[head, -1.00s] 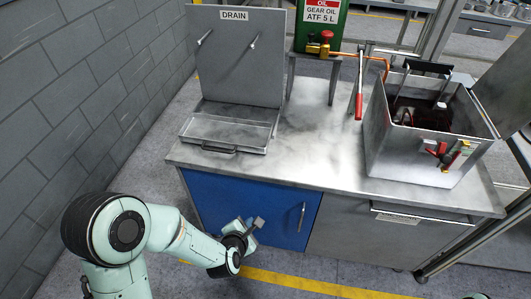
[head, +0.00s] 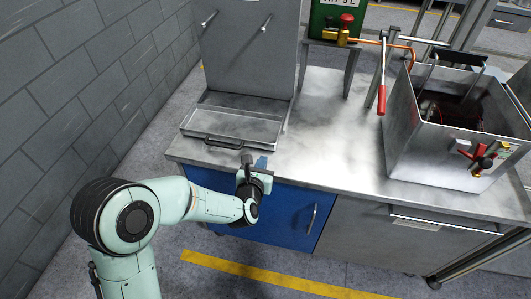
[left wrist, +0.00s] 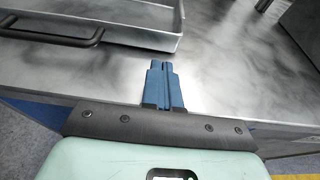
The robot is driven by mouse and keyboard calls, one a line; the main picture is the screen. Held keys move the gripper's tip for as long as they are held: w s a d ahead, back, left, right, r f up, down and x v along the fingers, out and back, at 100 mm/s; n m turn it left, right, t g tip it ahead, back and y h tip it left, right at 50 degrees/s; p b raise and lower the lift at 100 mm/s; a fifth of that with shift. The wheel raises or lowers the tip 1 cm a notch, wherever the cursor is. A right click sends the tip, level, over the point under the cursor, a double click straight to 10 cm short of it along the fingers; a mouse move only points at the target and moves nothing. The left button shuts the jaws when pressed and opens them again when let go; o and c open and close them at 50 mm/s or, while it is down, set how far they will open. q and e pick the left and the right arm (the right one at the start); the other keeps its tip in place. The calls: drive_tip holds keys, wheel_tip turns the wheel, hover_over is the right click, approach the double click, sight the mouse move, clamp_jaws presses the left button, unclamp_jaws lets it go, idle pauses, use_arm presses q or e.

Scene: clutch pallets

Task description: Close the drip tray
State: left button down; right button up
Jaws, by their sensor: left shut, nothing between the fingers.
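The drip tray (head: 232,123) is a shallow grey metal tray at the left end of the bench, in front of the upright drain panel (head: 250,50). Its dark handle (head: 222,144) faces the front edge. The tray shows pulled forward from the panel. In the left wrist view, the tray (left wrist: 150,35) and its handle (left wrist: 50,38) are at upper left. My left gripper (head: 254,162) is shut and empty at the bench's front edge, just right of and in front of the handle, not touching it. Its blue fingers (left wrist: 163,85) are together in the left wrist view. My right gripper is out of view.
The metal bench top (head: 325,130) is clear right of the tray. A metal bin (head: 440,155) with a red and black valve stands at the right. A red-handled lever (head: 381,95) and green oil can (head: 328,22) are behind. A grey block wall (head: 80,90) is at left.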

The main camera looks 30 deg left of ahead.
sight(268, 147)
use_arm(q)
drive_tip(key=shift+w+a+f, duration=0.1)
drive_tip(key=shift+w+a, duration=0.15)
drive_tip(key=shift+w, duration=0.85)
drive_tip(key=shift+w+a, duration=0.25)
drive_tip(key=shift+w, duration=0.85)
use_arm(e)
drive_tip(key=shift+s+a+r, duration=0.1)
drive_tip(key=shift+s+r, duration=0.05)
